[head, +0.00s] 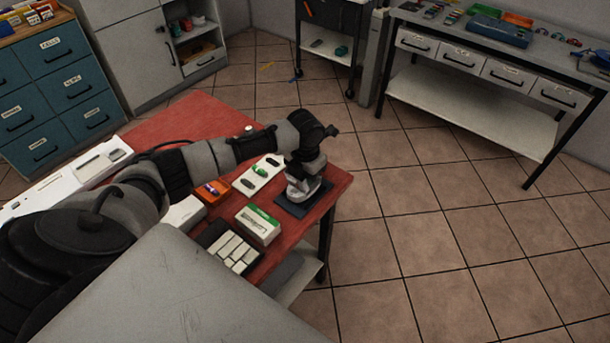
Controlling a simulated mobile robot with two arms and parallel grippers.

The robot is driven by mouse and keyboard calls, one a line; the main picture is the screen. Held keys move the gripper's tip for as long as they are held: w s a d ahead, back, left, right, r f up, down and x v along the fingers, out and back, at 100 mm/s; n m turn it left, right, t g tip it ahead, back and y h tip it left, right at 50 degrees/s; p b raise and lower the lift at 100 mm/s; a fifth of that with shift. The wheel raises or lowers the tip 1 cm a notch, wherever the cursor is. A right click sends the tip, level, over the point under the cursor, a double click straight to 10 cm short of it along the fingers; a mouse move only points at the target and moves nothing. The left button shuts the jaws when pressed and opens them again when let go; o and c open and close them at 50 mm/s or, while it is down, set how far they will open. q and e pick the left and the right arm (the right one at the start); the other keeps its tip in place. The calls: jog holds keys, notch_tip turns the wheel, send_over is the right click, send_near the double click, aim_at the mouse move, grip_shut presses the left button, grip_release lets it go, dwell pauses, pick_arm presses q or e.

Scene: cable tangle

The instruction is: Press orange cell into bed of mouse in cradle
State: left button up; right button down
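My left arm reaches in from the left across the red table. Its gripper (303,172) points down over a dark, flat base (290,207) at the table's right corner, which may be the cradle. A pale grey shape (302,190) sits on this base under the gripper; it may be the mouse, but the gripper hides much of it. I cannot make out the fingertips or whether they hold anything. I cannot make out an orange cell or the mouse's bed. My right gripper is not in view.
On the red table (175,118) are a small orange tray (206,197), a white board (250,186) with dark and green pieces, a white-and-green box (258,231) and a dark tray (213,227) of white blocks. A workbench (568,77) stands beyond open tiled floor.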

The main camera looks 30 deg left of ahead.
pick_arm(q)
jog(key=shift+f, duration=0.1)
dwell(0.4)
jog(key=o, duration=0.4)
jog(key=shift+r+p, duration=1.8)
jog(key=o, duration=0.6)
jog(key=shift+c, duration=0.2)
